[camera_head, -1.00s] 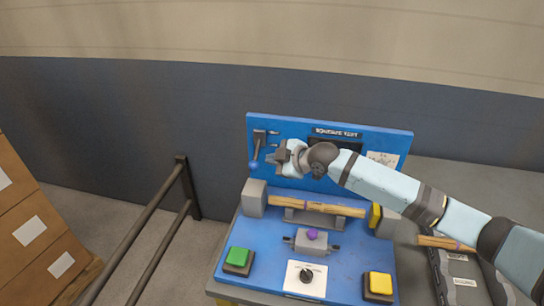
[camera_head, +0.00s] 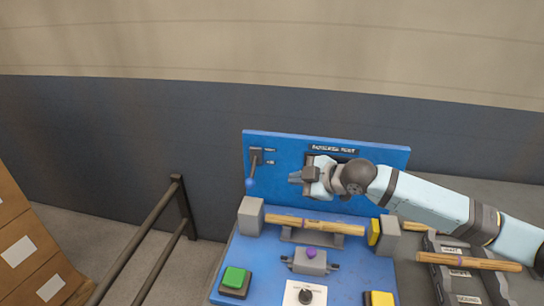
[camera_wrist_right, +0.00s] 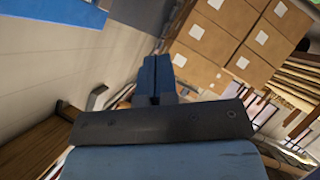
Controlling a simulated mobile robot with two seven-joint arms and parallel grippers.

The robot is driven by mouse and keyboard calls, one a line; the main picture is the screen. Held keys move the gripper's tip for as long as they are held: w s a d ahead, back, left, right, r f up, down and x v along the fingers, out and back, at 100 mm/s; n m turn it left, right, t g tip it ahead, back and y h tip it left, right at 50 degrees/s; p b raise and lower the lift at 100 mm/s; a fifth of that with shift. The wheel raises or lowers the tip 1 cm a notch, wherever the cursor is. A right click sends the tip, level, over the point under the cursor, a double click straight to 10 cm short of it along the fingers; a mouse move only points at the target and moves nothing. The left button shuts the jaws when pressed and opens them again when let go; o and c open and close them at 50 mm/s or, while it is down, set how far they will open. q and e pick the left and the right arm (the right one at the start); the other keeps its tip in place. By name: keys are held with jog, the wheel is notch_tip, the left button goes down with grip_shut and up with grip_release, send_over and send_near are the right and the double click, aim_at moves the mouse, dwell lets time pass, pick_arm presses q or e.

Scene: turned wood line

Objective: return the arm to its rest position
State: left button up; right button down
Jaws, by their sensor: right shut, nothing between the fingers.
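My right gripper (camera_head: 296,178) is shut and empty in the head view. It points left in front of the blue back panel (camera_head: 380,153), above a wooden bar held on the blue machine. My right arm comes in from the right and hides part of the panel and its dark display. In the right wrist view the gripper's closed fingers (camera_wrist_right: 157,78) show in the middle, with nothing between them. My left gripper is not in view.
The machine holds a wooden bar (camera_head: 315,226) between grey blocks. A lever with a blue knob (camera_head: 250,183) is left of the gripper. Green (camera_head: 234,278) and yellow buttons sit in front. Another bar (camera_head: 468,262) lies on a dark tray at right. Cardboard boxes (camera_head: 22,255) and a railing (camera_head: 145,240) stand left.

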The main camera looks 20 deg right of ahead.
jog(key=s+a+f+m+p, duration=0.1)
jog(key=s+a+f+m, duration=0.1)
jog(key=s+f, duration=0.3)
jog(key=s+a+f+m+h+p, duration=0.1)
jog(key=s+a+f+m, duration=0.2)
jog(key=s+f, duration=0.3)
jog(key=s+a+f+m+t+p, duration=0.1)
jog(key=s+a+f+m+p, duration=0.1)
jog(key=s+f, duration=0.4)
jog(key=shift+s+a+f+m+h, duration=0.2)
jog(key=shift+a+f+m+h, duration=0.1)
jog(key=shift+a+f+m, duration=0.5)
jog(key=s+d+f+m+h, duration=0.1)
jog(key=s+f+m, duration=0.1)
jog(key=s, duration=0.3)
jog(key=s+f+m+h+p, duration=0.1)
jog(key=s+f+m, duration=0.1)
jog(key=s, duration=0.3)
jog(key=shift+s+d+f+h, duration=0.3)
jog(key=shift+s+d+f, duration=0.1)
jog(key=shift+f, duration=0.2)
jog(key=shift+d, duration=0.15)
